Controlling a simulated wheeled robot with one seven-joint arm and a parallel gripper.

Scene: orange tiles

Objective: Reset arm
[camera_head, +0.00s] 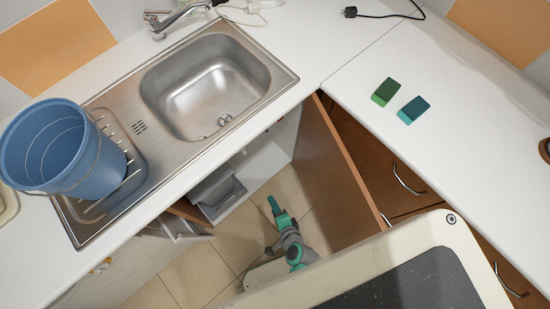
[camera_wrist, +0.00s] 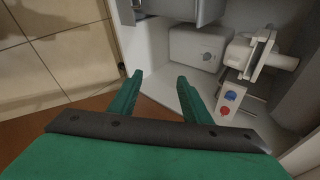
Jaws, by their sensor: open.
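My gripper (camera_head: 272,203) is green and low down in the head view, in front of the open cabinet under the sink. My grey and green arm runs back from it toward the bottom of the picture. In the wrist view, the two green fingers (camera_wrist: 157,78) are spread apart with nothing between them. They point toward the cabinet interior, over a brown panel at its edge. The gripper holds nothing.
An open brown door (camera_head: 338,165) stands close right of my arm; another open door (camera_head: 178,226) is at left. A grey box (camera_wrist: 197,48) and white fixture (camera_wrist: 262,52) are inside the cabinet. A blue bucket (camera_head: 60,150) stands by the sink (camera_head: 205,85). Tiled floor (camera_head: 175,285) is clear.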

